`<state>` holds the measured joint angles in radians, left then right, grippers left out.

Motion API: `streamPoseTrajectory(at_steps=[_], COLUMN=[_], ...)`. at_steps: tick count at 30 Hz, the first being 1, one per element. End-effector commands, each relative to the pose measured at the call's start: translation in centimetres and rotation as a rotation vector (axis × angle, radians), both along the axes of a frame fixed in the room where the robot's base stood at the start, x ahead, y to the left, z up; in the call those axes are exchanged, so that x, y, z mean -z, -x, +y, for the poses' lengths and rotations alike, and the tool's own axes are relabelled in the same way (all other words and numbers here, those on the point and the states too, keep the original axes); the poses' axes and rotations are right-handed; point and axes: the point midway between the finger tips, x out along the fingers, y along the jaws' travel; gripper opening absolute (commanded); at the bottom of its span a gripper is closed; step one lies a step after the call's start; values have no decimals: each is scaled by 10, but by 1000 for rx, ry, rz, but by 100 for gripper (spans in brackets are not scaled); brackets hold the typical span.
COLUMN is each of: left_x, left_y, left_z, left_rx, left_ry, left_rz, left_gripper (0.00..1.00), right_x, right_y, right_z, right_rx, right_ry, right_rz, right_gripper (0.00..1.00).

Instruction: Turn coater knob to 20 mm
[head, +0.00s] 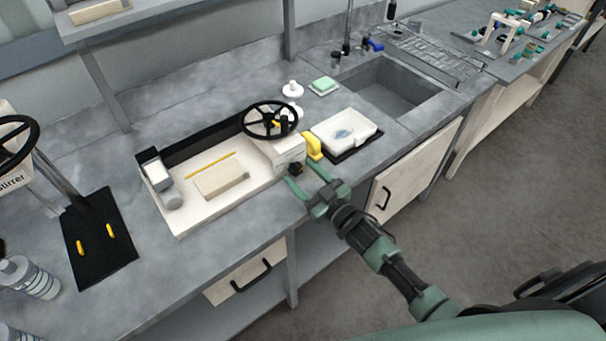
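The coater (180,219) is a pale tray-like machine on the grey bench. A white block (289,151) stands at its right end, and a black handwheel (269,104) shows over that block. A small dark knob (295,169) with a brownish part sits low on the block's front. Its scale or setting is too small to read. My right gripper (300,174) reaches in from the lower right, with its green fingers spread at the knob. I cannot tell whether they touch it. My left gripper is not in view.
A yellow piece (312,145) stands close right of the block, beside a white tray (343,125) on a black base. Behind are a sink (385,88) and a green sponge (324,84). A black-based stirrer (98,245) stands left. Bare bench lies between stirrer and coater.

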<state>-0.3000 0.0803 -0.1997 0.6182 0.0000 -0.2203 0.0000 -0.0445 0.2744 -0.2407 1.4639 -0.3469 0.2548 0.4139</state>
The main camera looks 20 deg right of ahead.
Motion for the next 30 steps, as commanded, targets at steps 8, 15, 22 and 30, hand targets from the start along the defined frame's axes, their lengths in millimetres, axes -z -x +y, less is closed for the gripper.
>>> streamPoseTrajectory(at_steps=[8, 15, 22, 30], left_x=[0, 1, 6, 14], left_y=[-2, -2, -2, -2], left_z=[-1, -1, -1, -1], left_rx=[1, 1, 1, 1], left_ry=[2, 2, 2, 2], left_rz=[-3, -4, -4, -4], left_gripper=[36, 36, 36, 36], right_x=[0, 1, 2, 2], right_y=[0, 0, 0, 0], right_z=[0, 0, 0, 1], right_rx=[0, 0, 1, 2], right_ry=[0, 31, 146, 371], right_rz=[0, -11, -52, -136], right_gripper=[0, 0, 0, 0])
